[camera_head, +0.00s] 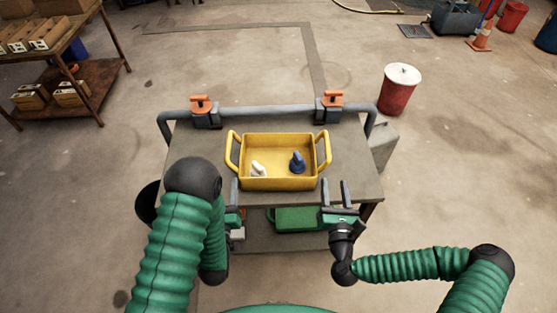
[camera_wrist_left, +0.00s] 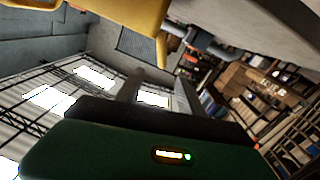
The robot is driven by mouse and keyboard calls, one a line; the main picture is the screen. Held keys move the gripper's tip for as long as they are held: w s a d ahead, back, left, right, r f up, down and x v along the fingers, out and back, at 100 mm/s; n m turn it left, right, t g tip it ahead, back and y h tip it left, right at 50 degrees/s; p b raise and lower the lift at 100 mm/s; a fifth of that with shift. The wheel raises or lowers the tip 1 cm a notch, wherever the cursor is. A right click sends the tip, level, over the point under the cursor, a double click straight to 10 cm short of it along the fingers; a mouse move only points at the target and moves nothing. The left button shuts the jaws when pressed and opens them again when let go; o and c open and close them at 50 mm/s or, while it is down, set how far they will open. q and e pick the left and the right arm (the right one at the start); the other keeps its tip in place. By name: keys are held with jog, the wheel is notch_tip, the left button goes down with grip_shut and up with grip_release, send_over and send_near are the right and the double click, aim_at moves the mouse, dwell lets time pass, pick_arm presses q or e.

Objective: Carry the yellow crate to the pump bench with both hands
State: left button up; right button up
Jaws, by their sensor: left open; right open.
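The yellow crate (camera_head: 279,184) sits upright on a grey bench top (camera_head: 352,165), with a raised handle at its left and right ends. A white piece (camera_head: 259,169) and a blue piece (camera_head: 297,162) lie inside it. My left gripper (camera_head: 238,190) is open by the crate's near left corner, partly hidden by my arm. My right gripper (camera_head: 335,191) is open at the near right, just clear of the crate. Neither gripper holds anything. In the left wrist view, part of the yellow crate (camera_wrist_left: 125,18) shows at the top, beyond the open fingers. Which bench is the pump bench I cannot tell.
Orange-handled valves (camera_head: 202,105) sit on a grey pipe (camera_head: 265,112) behind the crate. A green crate (camera_head: 290,219) is on the lower shelf. A red drum (camera_head: 398,90) stands at the right. A brown shelf table (camera_head: 75,85) holds boxes at the upper left. Open floor lies between.

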aim_at(228, 147)
pick_arm(q)
jog(key=w, duration=1.6)
jog(key=shift+a, duration=0.35)
pick_arm(e)
jog(key=w, duration=1.6)
jog(key=shift+a, duration=0.35)
pick_arm(q)
grip_shut()
pick_arm(e)
jog(key=shift+d, duration=0.1)
grip_shut()
pick_arm(q)
jog(key=shift+a, duration=0.1)
pick_arm(e)
jog(key=shift+d, duration=0.15)
